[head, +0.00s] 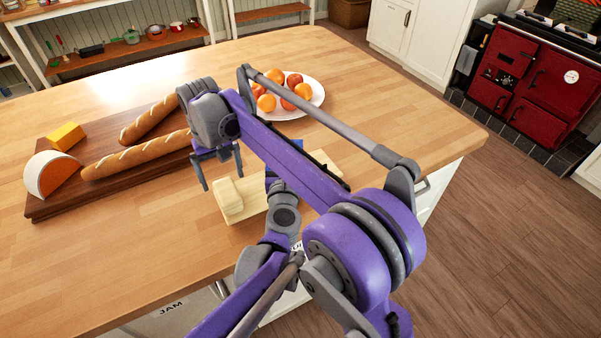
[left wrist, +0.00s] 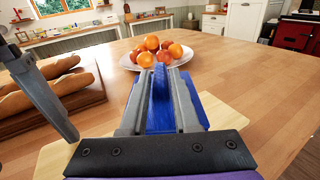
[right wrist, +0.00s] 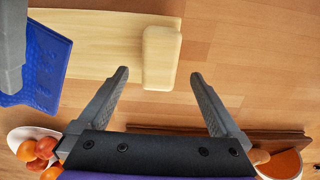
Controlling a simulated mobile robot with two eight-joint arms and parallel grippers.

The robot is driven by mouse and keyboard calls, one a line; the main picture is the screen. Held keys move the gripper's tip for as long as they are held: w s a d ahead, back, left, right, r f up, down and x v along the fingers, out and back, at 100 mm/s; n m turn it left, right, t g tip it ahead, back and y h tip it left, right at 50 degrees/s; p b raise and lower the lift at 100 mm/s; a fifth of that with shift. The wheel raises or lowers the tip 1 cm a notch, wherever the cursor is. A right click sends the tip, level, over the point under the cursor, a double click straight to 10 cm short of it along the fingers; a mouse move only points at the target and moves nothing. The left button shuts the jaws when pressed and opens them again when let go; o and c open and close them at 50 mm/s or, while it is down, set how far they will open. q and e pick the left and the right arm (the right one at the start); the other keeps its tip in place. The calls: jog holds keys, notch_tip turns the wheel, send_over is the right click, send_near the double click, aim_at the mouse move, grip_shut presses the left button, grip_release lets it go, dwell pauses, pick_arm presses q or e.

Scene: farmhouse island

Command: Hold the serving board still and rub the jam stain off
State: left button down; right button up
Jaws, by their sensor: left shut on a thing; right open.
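The serving board (head: 254,197) is pale wood with a raised cream block (head: 229,203) at its left end. My left gripper (left wrist: 160,74) is shut on the upright ridge of a blue cloth or pad (left wrist: 161,98), whose flat part lies over the board. In the head view, my right arm mostly hides that gripper and the blue cloth. My right gripper (head: 221,178) is open and empty above the counter, close to the block. In the right wrist view the block (right wrist: 161,58) is just beyond its open fingers (right wrist: 160,75). No jam stain is visible.
A white plate (head: 316,97) of oranges and apples stands behind my right arm.

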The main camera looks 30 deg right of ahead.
notch_tip(320, 180, up, 12)
dwell(0.6)
dwell(0.5)
